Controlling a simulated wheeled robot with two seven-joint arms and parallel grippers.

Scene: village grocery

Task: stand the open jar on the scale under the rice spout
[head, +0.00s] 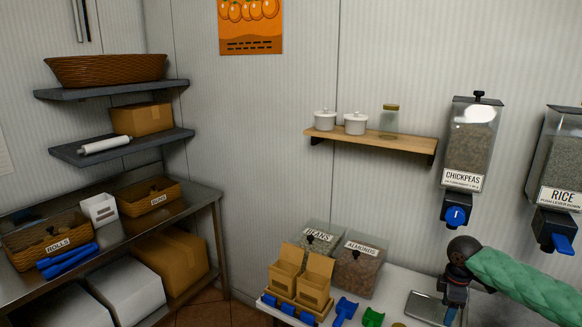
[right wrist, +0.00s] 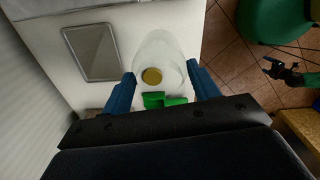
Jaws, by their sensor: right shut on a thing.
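My right gripper (right wrist: 162,88) has its blue fingers shut on an open, clear glass jar (right wrist: 172,48), which shows as a faint round outline between them. In the head view my right gripper (head: 447,312) is at the counter's right end, just right of the flat scale (head: 425,307); the jar cannot be made out there. In the right wrist view the scale (right wrist: 92,52) lies left of the jar, apart from it. The rice dispenser (head: 563,165) hangs at far right with a blue lever spout (head: 557,232).
A gold lid (head: 398,324) and green scoop (head: 372,318) lie on the counter left of the scale; both show near the jar in the wrist view. A blue scoop (head: 345,312), bean and almond bins (head: 358,268) stand further left. A chickpea dispenser (head: 470,145) hangs above.

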